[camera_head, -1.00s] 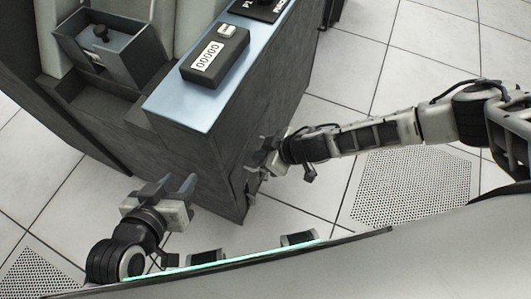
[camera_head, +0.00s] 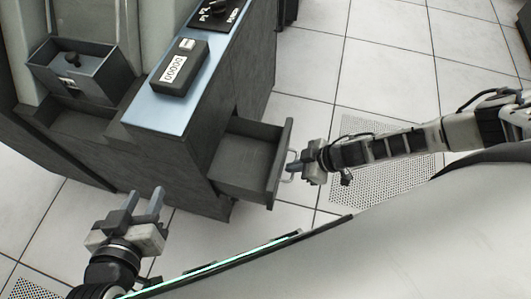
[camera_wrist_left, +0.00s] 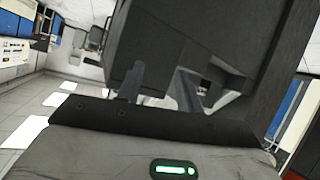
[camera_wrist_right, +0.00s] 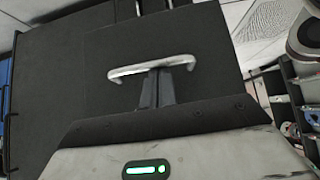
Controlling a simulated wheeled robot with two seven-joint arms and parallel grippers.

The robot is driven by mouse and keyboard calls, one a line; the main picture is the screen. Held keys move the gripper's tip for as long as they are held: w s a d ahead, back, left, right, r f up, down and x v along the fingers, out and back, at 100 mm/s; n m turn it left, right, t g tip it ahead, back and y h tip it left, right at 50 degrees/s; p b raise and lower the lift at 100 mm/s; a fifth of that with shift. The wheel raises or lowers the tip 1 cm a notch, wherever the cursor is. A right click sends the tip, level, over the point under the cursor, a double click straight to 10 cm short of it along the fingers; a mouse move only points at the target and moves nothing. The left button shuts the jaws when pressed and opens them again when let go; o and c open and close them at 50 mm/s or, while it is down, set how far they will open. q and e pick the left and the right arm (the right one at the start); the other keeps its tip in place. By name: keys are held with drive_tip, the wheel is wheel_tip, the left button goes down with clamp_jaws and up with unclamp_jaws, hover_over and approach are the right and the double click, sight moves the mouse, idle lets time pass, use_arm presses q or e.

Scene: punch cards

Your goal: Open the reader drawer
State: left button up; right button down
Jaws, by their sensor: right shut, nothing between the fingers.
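The reader drawer (camera_head: 245,160) is pulled well out from the right side of the dark cabinet, and I look down into its empty inside. Its silver bar handle (camera_wrist_right: 125,70) is on the drawer front in the right wrist view. My right gripper (camera_head: 293,167) is at the handle. Its fingers are shut together, with nothing held between them, and their tips overlap the handle's middle. I cannot tell whether they are hooked behind the bar. My left gripper (camera_head: 146,202) is open and empty in front of the cabinet, apart from it.
The cabinet's blue top (camera_head: 157,107) carries a counter box (camera_head: 180,69) and a black panel (camera_head: 215,14). A grey bin (camera_head: 78,68) with a dark knob sits at the left. Tiled floor (camera_head: 310,60) is clear right of the cabinet.

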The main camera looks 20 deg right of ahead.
use_arm(q)
drive_tip(key=shift+s+f+p, duration=0.1)
drive_tip(key=shift+f+p, duration=0.1)
drive_tip(key=shift+p, duration=0.1)
use_arm(e)
drive_tip(key=s+d, duration=0.6)
drive_tip(key=d, duration=0.3)
drive_tip(key=shift+s, duration=0.3)
use_arm(q)
drive_tip(key=shift+s, duration=0.15)
use_arm(e)
drive_tip(key=shift+d, duration=0.1)
